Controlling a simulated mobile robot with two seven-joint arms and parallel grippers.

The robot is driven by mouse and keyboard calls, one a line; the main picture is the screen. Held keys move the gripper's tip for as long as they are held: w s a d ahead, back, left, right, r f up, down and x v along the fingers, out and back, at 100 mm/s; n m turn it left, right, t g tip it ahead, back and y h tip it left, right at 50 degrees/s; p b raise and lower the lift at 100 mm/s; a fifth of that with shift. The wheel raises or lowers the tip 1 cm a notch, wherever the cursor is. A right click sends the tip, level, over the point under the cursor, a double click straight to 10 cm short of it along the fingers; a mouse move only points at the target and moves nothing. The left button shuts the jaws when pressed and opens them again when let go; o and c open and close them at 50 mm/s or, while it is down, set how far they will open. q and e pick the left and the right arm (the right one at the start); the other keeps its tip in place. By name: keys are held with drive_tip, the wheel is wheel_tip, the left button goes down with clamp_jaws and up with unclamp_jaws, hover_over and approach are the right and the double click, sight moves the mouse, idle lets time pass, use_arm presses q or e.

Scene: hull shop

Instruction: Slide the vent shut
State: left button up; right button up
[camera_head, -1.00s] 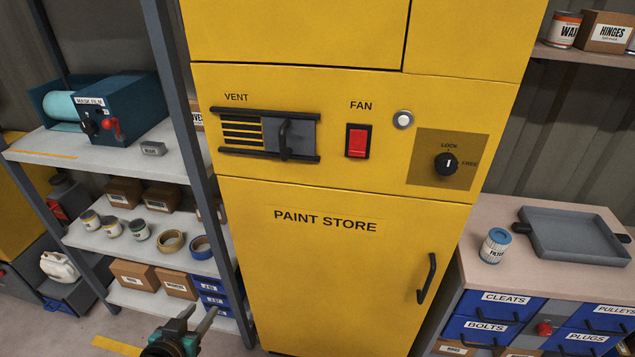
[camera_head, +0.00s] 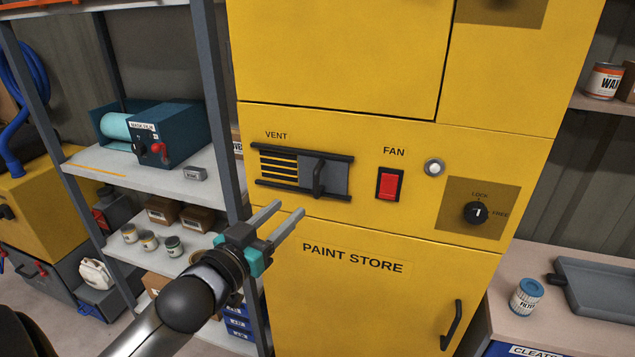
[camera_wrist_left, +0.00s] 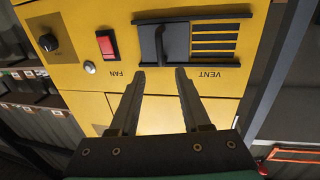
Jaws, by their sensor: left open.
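The vent (camera_head: 283,168) is a set of dark horizontal slots between two black rails on the yellow paint store cabinet (camera_head: 400,285). Its grey slide plate (camera_head: 337,177) with a black upright handle (camera_head: 318,178) covers the right part; the slots on the left are uncovered. My left gripper (camera_head: 284,215) is open and empty, below and a little left of the handle, apart from it. In the left wrist view, turned upside down, the handle (camera_wrist_left: 159,44) lies beyond the open fingers (camera_wrist_left: 168,75). My right gripper is not in view.
Right of the vent are a red fan switch (camera_head: 389,184), a white button (camera_head: 434,168) and a black lock knob (camera_head: 477,213). A grey shelf post (camera_head: 222,110) and shelves with a blue mask film box (camera_head: 180,130) stand on the left. A bench with a tray (camera_head: 605,290) is on the right.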

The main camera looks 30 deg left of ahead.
sight(314, 184)
use_arm(q)
drive_tip(key=w, duration=1.2)
drive_tip(key=shift+a, duration=0.25)
drive_tip(key=shift+c, duration=0.4)
clamp_jaws()
idle(0.8)
